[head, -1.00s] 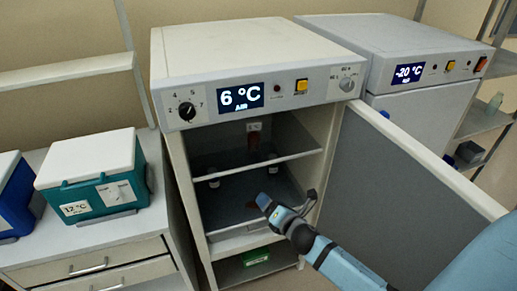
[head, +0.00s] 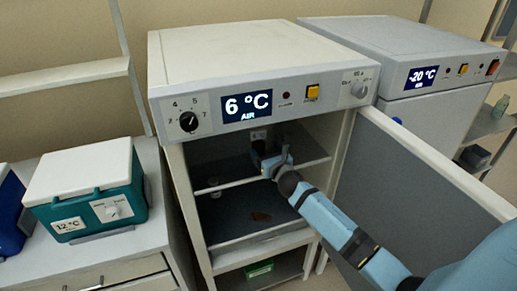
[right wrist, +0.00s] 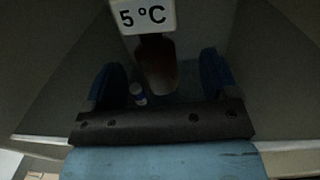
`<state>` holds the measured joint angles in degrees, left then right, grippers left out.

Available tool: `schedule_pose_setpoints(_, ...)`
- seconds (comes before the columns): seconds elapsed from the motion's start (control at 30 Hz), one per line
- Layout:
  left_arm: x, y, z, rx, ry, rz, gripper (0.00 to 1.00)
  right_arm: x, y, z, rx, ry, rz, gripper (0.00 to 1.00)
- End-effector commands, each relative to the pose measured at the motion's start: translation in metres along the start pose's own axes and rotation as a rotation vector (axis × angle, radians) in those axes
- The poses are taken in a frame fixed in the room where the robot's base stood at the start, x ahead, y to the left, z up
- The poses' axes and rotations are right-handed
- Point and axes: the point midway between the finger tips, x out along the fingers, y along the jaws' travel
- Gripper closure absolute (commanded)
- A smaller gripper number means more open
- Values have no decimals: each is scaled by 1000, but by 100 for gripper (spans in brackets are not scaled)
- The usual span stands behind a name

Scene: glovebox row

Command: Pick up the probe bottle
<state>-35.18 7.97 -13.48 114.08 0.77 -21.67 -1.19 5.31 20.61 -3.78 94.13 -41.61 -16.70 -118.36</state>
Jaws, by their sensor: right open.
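The probe bottle (right wrist: 156,65) is a reddish-brown bottle under a white "5 °C" display (right wrist: 147,16) in the right wrist view. It stands inside the open 6 °C cabinet. In the head view the small display (head: 258,135) shows at the back of the upper compartment, and my gripper largely hides the bottle. My right gripper (head: 268,158) reaches into the cabinet above the shelf. It is open and empty. In the right wrist view its blue fingers stand left and right of the bottle, which appears ahead between them; I see no contact. My left gripper is out of view.
A small white-capped vial (right wrist: 138,93) stands left of the bottle, near the left finger. The cabinet (head: 230,55) has side walls close to the arm, and its open door (head: 400,185) stands to the right. A teal cooler (head: 90,190) sits on the left counter.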

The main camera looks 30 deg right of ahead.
Motion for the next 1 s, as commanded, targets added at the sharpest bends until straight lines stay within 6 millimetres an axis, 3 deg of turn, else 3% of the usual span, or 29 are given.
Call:
schedule_pose_setpoints(0.3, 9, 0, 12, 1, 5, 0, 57, 44, 6, -4, 2, -2, 1, 20)
schedule_pose_setpoints(0.6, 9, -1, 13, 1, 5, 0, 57, 49, 7, -2, 1, -1, 1, 20)
schedule_pose_setpoints(0.87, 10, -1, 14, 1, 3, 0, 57, 48, 6, -3, 1, 0, 1, 76)
schedule_pose_setpoints(1.0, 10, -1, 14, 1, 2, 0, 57, 48, 6, -2, 2, -1, 1, 76)
